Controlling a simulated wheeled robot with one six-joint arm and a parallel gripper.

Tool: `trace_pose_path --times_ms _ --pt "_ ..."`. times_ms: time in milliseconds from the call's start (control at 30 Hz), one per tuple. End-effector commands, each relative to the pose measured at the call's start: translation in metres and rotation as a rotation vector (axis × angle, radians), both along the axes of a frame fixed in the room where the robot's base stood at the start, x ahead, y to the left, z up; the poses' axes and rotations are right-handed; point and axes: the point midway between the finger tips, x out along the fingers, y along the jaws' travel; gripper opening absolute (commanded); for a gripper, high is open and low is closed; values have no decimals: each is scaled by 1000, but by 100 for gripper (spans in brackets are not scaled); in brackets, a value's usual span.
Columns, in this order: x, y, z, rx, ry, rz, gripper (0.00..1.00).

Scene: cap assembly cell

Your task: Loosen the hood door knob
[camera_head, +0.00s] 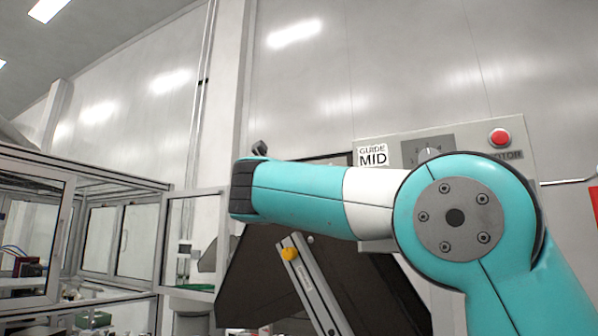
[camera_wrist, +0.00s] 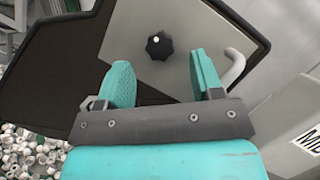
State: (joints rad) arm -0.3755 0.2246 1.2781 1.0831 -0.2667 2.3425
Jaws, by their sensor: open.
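The hood door knob (camera_wrist: 159,46), black and lobed with a small light spot, sits on a grey panel (camera_wrist: 185,25) in the wrist view. My gripper (camera_wrist: 161,62) is open, with its two teal fingers apart and nothing between them. The knob appears beyond the fingertips, roughly centred in the gap; I see no contact. In the head view my teal arm crosses the picture, and my gripper cannot be made out there. A small dark piece (camera_head: 260,148) shows above the arm's end; I cannot tell what it is.
A curved grey handle (camera_wrist: 234,66) is right of the fingers. Many small caps (camera_wrist: 25,150) lie at lower left. In the head view, a control panel (camera_head: 515,165) with a red button (camera_head: 500,137) stands behind my arm, and a framed glass enclosure (camera_head: 70,230) is at left.

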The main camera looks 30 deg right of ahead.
Motion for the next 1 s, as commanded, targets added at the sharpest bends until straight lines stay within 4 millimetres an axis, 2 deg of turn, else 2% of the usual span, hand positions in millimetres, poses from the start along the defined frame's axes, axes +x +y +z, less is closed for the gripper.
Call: trace_pose_path --times_ms 33,200,567,600,800,1000 --pt "6 -7 8 0 1 -4 60" --pt "20 -19 11 0 -1 -2 60" --pt "24 -22 10 0 -1 1 60" --pt "24 -22 10 0 -1 1 58" --pt "24 -21 10 0 -1 1 12" --pt "24 -21 10 -3 3 1 11"
